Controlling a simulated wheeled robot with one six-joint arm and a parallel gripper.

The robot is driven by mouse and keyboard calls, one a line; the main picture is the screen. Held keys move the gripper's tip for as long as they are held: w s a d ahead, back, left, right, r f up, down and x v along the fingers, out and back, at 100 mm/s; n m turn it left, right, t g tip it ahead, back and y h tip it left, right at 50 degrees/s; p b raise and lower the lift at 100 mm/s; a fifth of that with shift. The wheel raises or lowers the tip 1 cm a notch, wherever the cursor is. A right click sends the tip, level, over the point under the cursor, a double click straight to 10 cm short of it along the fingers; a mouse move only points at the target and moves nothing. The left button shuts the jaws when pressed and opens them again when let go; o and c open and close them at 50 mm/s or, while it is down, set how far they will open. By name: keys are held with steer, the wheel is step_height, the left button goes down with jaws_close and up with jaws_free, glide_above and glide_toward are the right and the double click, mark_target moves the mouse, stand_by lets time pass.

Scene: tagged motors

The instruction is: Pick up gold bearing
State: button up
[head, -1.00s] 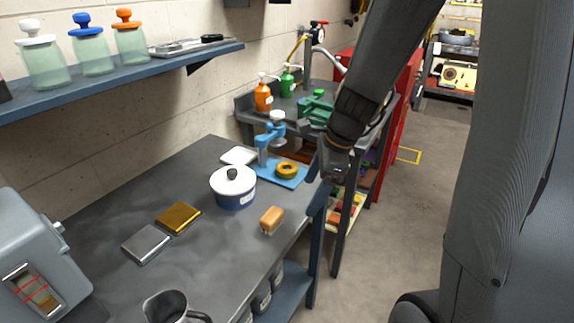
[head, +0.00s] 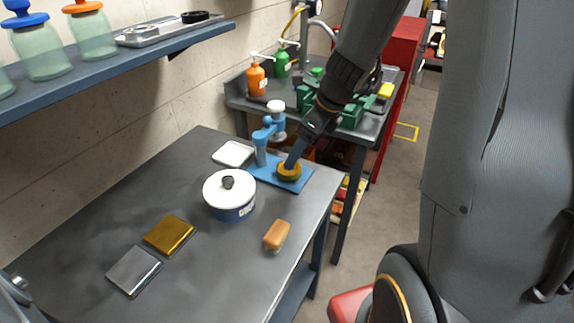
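The gold bearing (head: 289,171) is a small gold ring lying on the blue base plate (head: 304,180) of a small blue press (head: 262,142) at the far end of the grey workbench. My gripper (head: 293,160) reaches down from the upper right, with its fingertips at the bearing's upper left edge. The fingers overlap the bearing in the picture. I cannot tell whether they touch it or how far apart they are.
A white-lidded blue pot (head: 230,197) stands close to the press, with a brush (head: 277,235) nearer the bench edge. A white tray (head: 233,153) lies behind. Gold (head: 170,234) and silver (head: 134,270) plates lie at front left. A sink with bottles (head: 256,80) stands beyond.

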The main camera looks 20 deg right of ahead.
steer(key=x, duration=0.6)
steer(key=shift+s+a+f, duration=0.15)
steer(key=shift+f, duration=0.05)
steer(key=c, duration=1.3)
steer(key=shift+c, duration=0.6)
steer(key=shift+r, duration=0.15)
